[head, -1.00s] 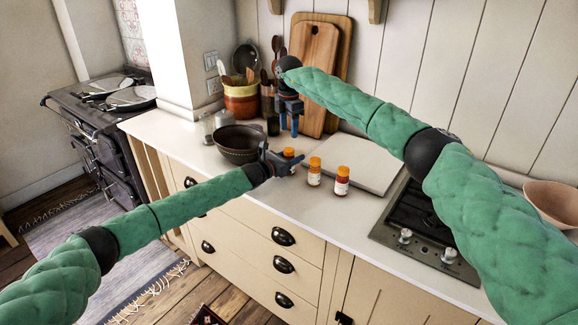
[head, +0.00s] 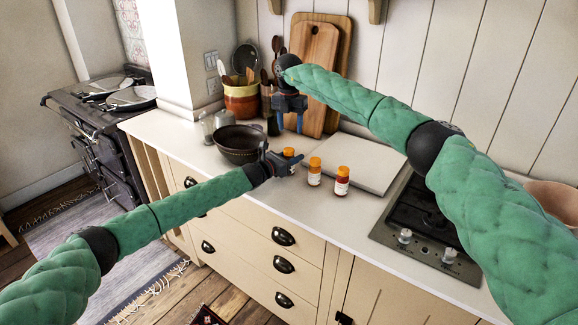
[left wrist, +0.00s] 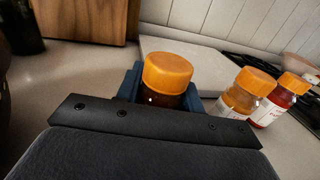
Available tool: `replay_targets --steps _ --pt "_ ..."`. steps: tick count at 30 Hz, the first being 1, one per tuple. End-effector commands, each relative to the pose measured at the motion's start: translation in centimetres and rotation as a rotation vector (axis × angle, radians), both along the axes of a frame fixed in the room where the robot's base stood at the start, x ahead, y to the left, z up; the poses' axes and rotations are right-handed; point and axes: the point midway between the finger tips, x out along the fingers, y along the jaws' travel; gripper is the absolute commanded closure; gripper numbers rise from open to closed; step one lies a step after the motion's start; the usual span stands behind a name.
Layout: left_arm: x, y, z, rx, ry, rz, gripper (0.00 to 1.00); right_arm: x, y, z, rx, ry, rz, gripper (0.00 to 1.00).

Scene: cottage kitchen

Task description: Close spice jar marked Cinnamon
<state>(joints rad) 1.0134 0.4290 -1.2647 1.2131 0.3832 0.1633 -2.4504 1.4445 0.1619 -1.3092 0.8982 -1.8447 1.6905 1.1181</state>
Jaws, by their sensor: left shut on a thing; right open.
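Three small jars with orange caps stand near the front edge of the counter. My left gripper (head: 293,163) is shut on the leftmost jar (head: 289,152). In the left wrist view this dark jar (left wrist: 167,80) is upright between the fingers with its orange cap seated on top; its label is hidden. The middle jar (head: 315,172) and the right jar (head: 342,182) stand beside it with white labels, too small to read. They also show in the left wrist view, the middle jar (left wrist: 243,95) nearer. My right gripper (head: 289,124) is open and empty above the counter behind the held jar.
A dark bowl (head: 240,143) stands just left of the held jar. A pale board (head: 357,163) lies behind the jars, and a gas hob (head: 425,222) is to the right. Wooden cutting boards (head: 318,75) and a utensil pot (head: 242,98) stand at the wall.

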Motion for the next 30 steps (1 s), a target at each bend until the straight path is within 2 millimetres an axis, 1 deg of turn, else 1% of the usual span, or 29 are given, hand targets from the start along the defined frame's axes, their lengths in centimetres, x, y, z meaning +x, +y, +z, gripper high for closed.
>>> replay_targets --steps 3,30 --pt "0.01 -0.01 0.02 0.0 0.0 0.0 1.0 -0.02 0.02 -0.11 0.0 0.006 0.161 0.48" --pt "0.01 -0.01 0.03 0.0 0.0 0.0 1.0 -0.19 0.39 -0.6 0.015 0.033 1.434 0.48"
